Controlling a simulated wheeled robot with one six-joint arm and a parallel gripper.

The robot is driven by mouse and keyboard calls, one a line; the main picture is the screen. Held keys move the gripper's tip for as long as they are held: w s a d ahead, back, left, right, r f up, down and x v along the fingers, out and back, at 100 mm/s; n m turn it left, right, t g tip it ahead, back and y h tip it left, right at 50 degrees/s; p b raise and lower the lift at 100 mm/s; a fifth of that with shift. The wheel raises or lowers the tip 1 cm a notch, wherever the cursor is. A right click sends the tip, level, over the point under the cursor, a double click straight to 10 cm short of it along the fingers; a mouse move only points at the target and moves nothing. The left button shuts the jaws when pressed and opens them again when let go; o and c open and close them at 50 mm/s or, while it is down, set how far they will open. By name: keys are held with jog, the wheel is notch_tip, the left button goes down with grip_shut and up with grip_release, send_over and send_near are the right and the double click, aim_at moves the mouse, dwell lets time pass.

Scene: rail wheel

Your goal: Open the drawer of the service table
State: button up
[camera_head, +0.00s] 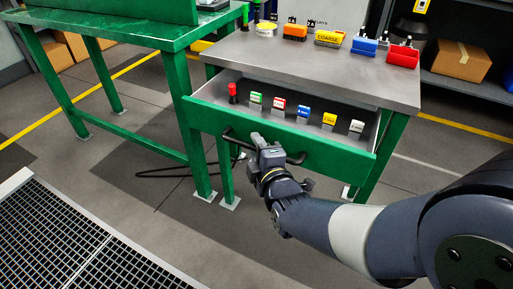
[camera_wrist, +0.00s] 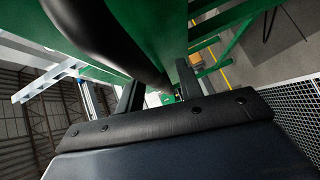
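The service table (camera_head: 320,62) has a grey top and green legs. Its drawer (camera_head: 275,138) has a green front and stands pulled out, with its inside showing. Several small coloured, labelled items and a red piece lie inside along the drawer. A black bar handle (camera_head: 296,160) runs across the front; it also shows large and dark in the wrist view (camera_wrist: 105,38). My gripper (camera_head: 264,148) is at the middle of the handle, its two fingers (camera_wrist: 160,90) on either side of the bar and seemingly closed on it. The exact contact is partly hidden.
Coloured bins (camera_head: 402,55) stand on the tabletop. A green bench (camera_head: 110,30) stands at the left. A metal grating (camera_head: 60,235) lies at lower left, and a black cable lies on the floor. A shelf with a cardboard box (camera_head: 462,60) is at the back right.

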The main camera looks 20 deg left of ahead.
jog(key=p+v, duration=0.1)
jog(key=v, duration=0.9)
jog(key=shift+s+d+p, duration=0.2)
jog(key=shift+p, duration=0.15)
jog(key=shift+w+a, duration=0.1)
jog(key=b+x, duration=0.1)
jog(key=x, duration=0.8)
jog(key=shift+w+a+b, duration=0.25)
jog(key=shift+a+b, duration=0.05)
jog(key=shift+b, duration=0.05)
jog(key=shift+w+a, duration=0.25)
jog(key=shift+w, duration=0.3)
